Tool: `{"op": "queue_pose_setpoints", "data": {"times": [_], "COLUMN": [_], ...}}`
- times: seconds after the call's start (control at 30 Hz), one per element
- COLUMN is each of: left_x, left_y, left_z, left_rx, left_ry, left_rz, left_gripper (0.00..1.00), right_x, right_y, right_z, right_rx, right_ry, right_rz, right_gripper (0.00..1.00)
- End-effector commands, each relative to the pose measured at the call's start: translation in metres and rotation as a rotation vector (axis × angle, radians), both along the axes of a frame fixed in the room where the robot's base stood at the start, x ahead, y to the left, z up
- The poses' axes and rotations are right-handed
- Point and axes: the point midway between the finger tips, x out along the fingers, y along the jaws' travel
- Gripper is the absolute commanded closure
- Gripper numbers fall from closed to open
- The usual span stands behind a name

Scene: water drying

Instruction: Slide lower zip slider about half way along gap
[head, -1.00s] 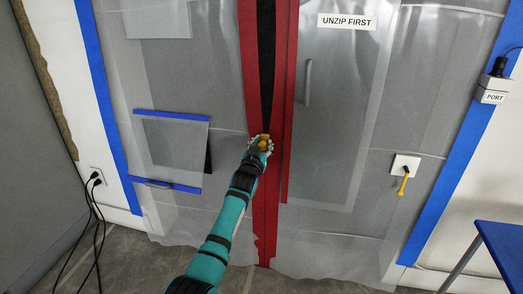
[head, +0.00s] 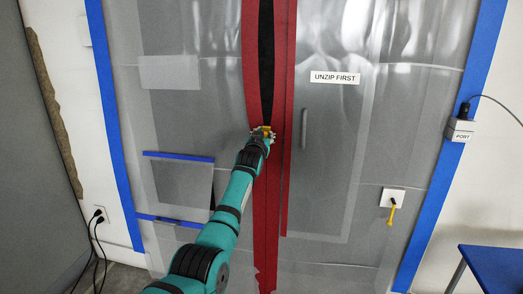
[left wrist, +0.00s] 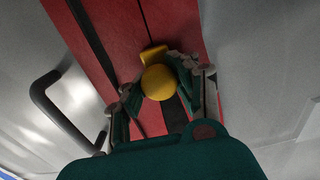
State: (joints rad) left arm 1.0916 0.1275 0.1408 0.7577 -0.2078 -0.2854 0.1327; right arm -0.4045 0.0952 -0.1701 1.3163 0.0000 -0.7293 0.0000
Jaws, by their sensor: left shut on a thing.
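A yellow zip slider (head: 266,129) sits on the red zip strip (head: 266,215) at the lower end of a dark gap (head: 266,60). The gap runs up from it and out of the top of the head view. My left gripper (head: 262,135) is at the slider and shut on it, from below in the head view. In the left wrist view, the slider's round yellow knob (left wrist: 159,83) lies between the two fingers of the left gripper (left wrist: 157,90). The upper zip slider and my right gripper are not in view.
Grey translucent sheeting surrounds the strip. A door handle (head: 304,129) is right of the slider, below an "UNZIP FIRST" label (head: 335,77). A white plate with a yellow lever (head: 393,205) is lower right. A blue table (head: 500,265) stands at the right corner.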

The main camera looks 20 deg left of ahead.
Motion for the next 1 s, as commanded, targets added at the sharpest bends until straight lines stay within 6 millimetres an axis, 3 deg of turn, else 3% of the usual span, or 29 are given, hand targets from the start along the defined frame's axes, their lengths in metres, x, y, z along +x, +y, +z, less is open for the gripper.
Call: {"op": "queue_pose_setpoints", "data": {"times": [0.1,0.5,0.53,0.7,1.0], "left_x": [0.0034,0.0045,0.0045,0.0044,0.0041], "left_y": [-0.0004,-0.0003,-0.0003,-0.0002,-0.0001], "left_z": [0.0095,0.0115,0.0115,0.0111,0.0101], "left_rx": [0.001,0.001,0.001,0.001,0.000], "left_ry": [-0.004,-0.005,-0.005,-0.004,-0.002], "left_rz": [0.000,0.000,0.000,0.000,0.000], "left_gripper": [1.00,1.00,0.72,0.50,0.47], "right_x": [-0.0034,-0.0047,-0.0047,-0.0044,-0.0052], "right_y": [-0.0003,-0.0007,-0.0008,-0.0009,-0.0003], "right_z": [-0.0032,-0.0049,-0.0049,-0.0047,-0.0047], "right_rx": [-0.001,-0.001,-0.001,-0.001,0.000], "right_ry": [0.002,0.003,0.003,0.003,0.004], "right_rz": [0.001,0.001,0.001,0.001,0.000], "right_gripper": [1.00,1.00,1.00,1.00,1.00]}}
